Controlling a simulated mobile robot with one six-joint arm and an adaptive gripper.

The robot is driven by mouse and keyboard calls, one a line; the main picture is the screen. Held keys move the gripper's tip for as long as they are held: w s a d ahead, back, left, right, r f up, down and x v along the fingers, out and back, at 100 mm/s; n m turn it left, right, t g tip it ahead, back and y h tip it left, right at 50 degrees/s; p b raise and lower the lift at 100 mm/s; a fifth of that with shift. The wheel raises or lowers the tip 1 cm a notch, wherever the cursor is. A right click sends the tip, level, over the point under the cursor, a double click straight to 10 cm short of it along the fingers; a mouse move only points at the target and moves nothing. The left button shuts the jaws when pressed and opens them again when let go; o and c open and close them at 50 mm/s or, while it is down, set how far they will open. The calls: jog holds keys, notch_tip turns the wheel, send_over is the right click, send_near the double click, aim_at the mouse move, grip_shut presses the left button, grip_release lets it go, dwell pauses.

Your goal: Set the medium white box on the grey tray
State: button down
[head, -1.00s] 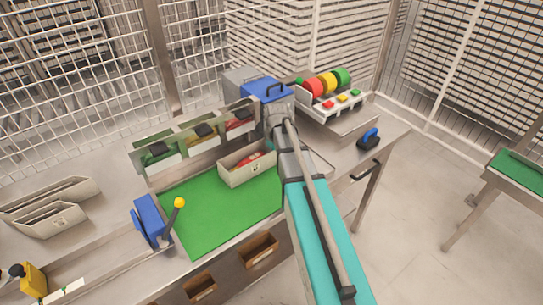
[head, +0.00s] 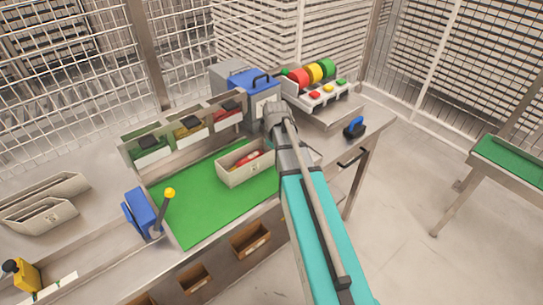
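An off-white open box (head: 233,174) with red items inside stands on the green mat, just left of my arm; it may be the medium white box. Two longer off-white bins stand at the far left, the nearer one (head: 42,217) in front of the other. A thin grey edge (head: 317,155) shows right of my arm; I cannot tell whether it is the grey tray. The grey end of my arm (head: 279,114) is over the back of the bench, in front of the blue case. My gripper's fingers are hidden, and no held object shows.
The green mat (head: 195,208) has free room left of the box. A blue stand with a yellow-knobbed lever (head: 145,212) is at its left edge. Small bins (head: 190,134) line the back. A blue case (head: 256,90), coloured discs (head: 318,72) and a blue-handled tool (head: 354,127) are right.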

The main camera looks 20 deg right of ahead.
jog(key=c, duration=0.7)
grip_release()
jog(key=shift+r, duration=0.15)
